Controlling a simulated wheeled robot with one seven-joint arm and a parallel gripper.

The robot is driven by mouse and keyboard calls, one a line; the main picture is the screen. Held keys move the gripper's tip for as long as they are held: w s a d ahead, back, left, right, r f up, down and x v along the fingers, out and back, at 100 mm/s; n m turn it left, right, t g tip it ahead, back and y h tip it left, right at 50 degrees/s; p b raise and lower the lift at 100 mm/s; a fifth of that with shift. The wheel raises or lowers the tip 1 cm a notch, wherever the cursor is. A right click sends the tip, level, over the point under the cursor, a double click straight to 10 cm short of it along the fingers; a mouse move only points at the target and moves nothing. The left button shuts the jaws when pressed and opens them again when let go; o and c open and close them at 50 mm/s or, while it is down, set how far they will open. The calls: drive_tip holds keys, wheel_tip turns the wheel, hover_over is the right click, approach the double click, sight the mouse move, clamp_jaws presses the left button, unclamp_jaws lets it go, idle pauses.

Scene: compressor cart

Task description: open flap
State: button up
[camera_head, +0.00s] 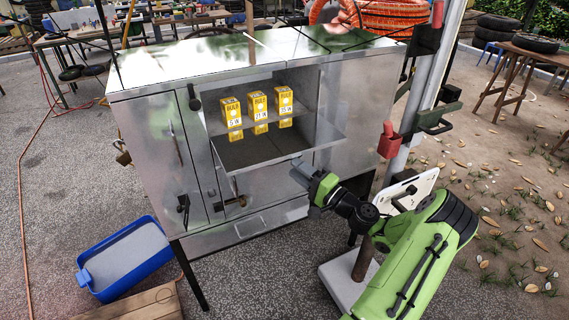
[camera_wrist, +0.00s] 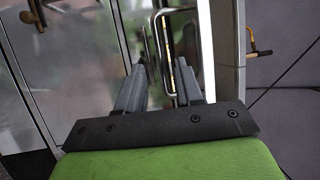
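The metal cabinet (camera_head: 155,140) has an open upper compartment with the flap (camera_head: 322,134) folded down and out, roughly level, at its lower edge. My gripper (camera_head: 299,168) is at the front edge of the flap, on its right half. In the wrist view my gripper (camera_wrist: 161,72) shows its two grey fingers apart, with a gap between the tips. A looped metal handle (camera_wrist: 168,75) shows at and beyond the fingertips. I cannot tell whether the fingers touch it.
Three yellow bulb boxes (camera_head: 258,105) stand in the compartment. Closed doors with dark latches (camera_head: 183,203) are at left, and a drawer (camera_head: 255,222) is below. A blue tray (camera_head: 125,258) lies on the ground at left.

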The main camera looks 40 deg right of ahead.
sight(278, 146)
drive_tip(key=w, duration=0.3)
drive_tip(key=w+r, duration=0.1)
drive_tip(key=w, duration=0.1)
drive_tip(key=shift+w+a, duration=0.2)
drive_tip(key=shift+a, duration=0.15)
drive_tip(key=shift+c, duration=0.2)
clamp_jaws()
